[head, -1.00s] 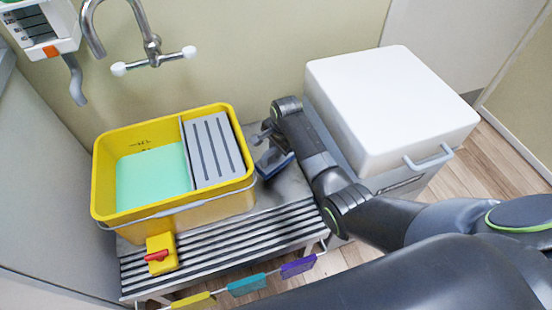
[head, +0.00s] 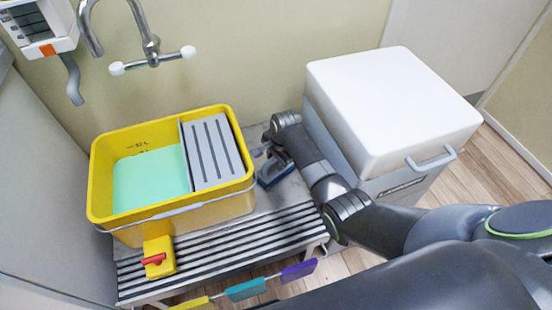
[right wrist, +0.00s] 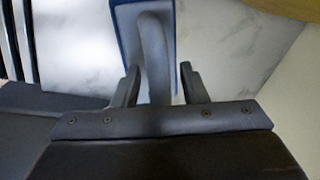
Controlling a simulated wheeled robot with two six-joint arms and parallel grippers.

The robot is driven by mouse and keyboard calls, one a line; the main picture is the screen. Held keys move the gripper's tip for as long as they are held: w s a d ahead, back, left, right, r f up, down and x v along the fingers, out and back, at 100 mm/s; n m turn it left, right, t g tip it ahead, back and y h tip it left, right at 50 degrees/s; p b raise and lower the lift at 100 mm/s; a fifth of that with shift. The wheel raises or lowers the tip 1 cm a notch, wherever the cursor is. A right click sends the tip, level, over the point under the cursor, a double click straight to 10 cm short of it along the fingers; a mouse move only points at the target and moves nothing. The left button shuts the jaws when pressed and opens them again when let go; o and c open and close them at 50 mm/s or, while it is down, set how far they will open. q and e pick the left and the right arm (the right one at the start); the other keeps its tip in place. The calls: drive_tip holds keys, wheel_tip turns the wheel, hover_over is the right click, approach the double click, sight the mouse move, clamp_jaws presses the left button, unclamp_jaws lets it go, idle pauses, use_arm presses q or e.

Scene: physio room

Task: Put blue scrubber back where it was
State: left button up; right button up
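The blue scrubber (head: 277,173) has a blue base and a grey handle. It lies on the grey bench top (head: 290,200), just right of the yellow bucket (head: 190,212). In the right wrist view the handle (right wrist: 154,50) of the scrubber stands between the two fingers. My right gripper (right wrist: 157,86) is open, with a finger on each side of the handle and a gap showing on the right side. In the head view this gripper (head: 264,146) is small and partly hidden by its own wrist. My left gripper is out of view.
A white-lidded bin (head: 390,105) stands close on the right of my right arm. A tap (head: 150,50) is on the wall behind the bucket. The bench's front is slatted (head: 220,245), with coloured tags (head: 245,289) hanging below. A yellow block with a red handle (head: 158,257) sits at the bucket's front.

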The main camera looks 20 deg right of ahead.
drive_tip(key=shift+r, duration=0.1)
